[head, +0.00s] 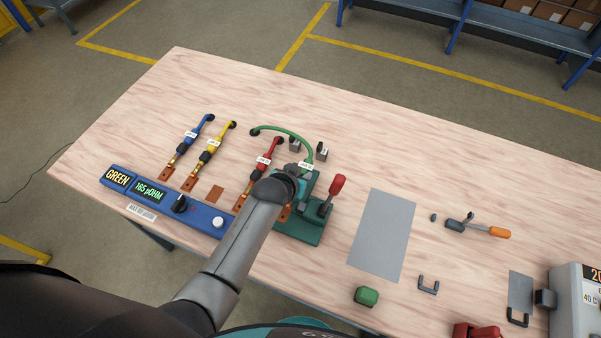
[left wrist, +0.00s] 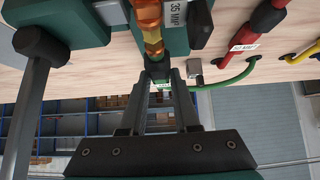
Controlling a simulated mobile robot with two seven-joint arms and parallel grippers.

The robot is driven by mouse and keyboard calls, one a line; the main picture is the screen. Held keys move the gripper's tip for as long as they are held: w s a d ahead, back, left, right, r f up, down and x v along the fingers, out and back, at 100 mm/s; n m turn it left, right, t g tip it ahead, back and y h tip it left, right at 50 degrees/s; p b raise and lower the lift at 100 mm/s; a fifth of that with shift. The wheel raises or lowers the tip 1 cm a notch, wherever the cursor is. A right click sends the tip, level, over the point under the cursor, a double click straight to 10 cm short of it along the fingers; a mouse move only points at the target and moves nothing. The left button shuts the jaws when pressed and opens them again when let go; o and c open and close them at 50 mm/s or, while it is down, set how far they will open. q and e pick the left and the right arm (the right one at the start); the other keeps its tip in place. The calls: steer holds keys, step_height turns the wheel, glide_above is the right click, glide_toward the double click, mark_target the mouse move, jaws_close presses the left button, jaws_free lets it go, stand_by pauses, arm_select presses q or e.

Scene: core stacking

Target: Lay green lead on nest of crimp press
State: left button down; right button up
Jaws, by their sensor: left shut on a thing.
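The green lead (head: 287,131) arcs from a black grommet on the table to my left gripper (head: 293,172). In the left wrist view, my left gripper (left wrist: 160,80) is shut on the lead's dark sleeve, by its white label. The lead's copper and brass end (left wrist: 151,28) points away from the fingers, over the green crimp press (left wrist: 80,22) beside its "35 MM²" label. In the head view, the crimp press (head: 297,232) has a red-knobbed lever (head: 337,186), and my arm covers part of it. I cannot tell whether the lead's end touches the nest. My right gripper is not in view.
The red lead (head: 265,158), yellow lead (head: 213,147) and blue lead (head: 193,138) lie left of the press. A blue meter box (head: 180,204) reads GREEN. A grey mat (head: 382,235) lies right of the press, bare. An orange-handled tool (head: 480,228) lies further right.

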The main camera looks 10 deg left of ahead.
arm_select(q)
steer(key=shift+f+b, duration=1)
steer(key=shift+f, duration=0.5)
steer(key=c, duration=0.6)
jaws_free()
steer(key=shift+o, duration=0.2)
steer(key=shift+s, duration=0.1)
steer(key=shift+s+a+r, duration=0.1)
steer(key=shift+s+r, duration=0.25)
steer(key=shift+r, duration=0.05)
steer(key=p+v, duration=0.3)
steer(key=v, duration=0.9)
steer(key=shift+v, duration=1)
